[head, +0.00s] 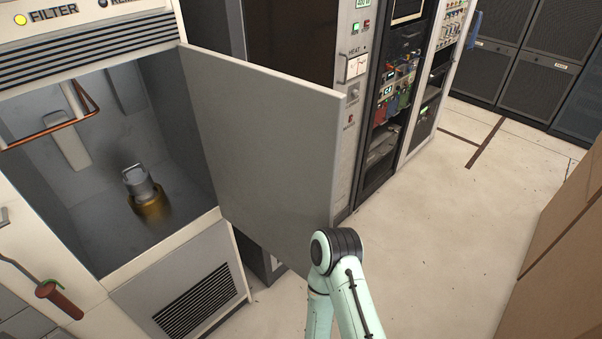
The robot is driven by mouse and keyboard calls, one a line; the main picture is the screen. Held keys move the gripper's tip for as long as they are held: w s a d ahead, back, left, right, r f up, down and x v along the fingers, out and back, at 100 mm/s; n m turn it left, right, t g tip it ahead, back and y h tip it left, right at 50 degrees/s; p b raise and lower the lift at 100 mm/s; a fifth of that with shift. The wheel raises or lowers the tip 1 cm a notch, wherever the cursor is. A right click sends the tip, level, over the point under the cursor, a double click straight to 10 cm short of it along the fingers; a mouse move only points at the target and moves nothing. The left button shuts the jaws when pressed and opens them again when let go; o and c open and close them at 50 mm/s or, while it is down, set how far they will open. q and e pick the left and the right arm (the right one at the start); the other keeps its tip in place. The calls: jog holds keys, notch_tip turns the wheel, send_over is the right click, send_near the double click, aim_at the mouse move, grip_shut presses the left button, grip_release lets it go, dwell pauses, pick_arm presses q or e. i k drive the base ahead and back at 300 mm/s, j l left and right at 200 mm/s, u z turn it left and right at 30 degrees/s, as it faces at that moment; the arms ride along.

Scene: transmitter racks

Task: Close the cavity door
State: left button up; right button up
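The cavity door (265,140) is a flat grey panel hinged at the right side of the open cavity (100,165). It stands swung wide open, out toward the right. Inside the cavity are a grey-capped brass cylinder (148,205) and a bent copper pipe (50,128). A pale green arm of mine comes in from the bottom, in front of the door's lower right corner. Its gripper is hidden, and I cannot tell whether it touches the door. My other arm is not visible.
A red-handled lever (60,298) sticks out at the lower left. Equipment racks (395,95) stand behind the door. A brown box-like surface (565,240) borders the right side. The floor (450,200) between is clear.

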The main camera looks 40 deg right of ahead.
aim_at(271, 140)
jog(key=i+l, duration=0.1)
jog(key=l, duration=0.4)
jog(key=l+u, duration=0.2)
jog(key=l, duration=0.3)
jog(key=i+l+u, duration=0.2)
jog(key=l, duration=0.3)
jog(key=k, duration=0.1)
